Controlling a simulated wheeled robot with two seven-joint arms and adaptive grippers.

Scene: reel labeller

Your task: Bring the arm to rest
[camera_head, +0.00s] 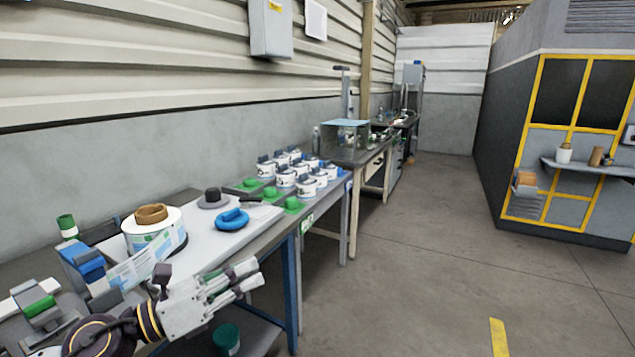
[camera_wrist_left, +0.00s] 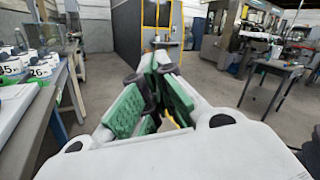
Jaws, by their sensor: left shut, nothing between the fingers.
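My left gripper (camera_head: 252,275) hangs in front of the workbench, at the lower left of the head view, with its fingers pointing right. In the left wrist view its green-padded fingers (camera_wrist_left: 160,62) lean together at the tips, shut with nothing between them. My right arm and gripper are out of view. The workbench (camera_head: 190,250) carries a large white reel with a brown core (camera_head: 160,238).
Several white labelled reels (camera_head: 308,186) stand in rows farther along the bench, near green plates (camera_head: 270,193). A dark green cup (camera_head: 227,338) sits below the gripper. The floor (camera_head: 420,260) to the right is open, up to a yellow-framed booth (camera_head: 545,210).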

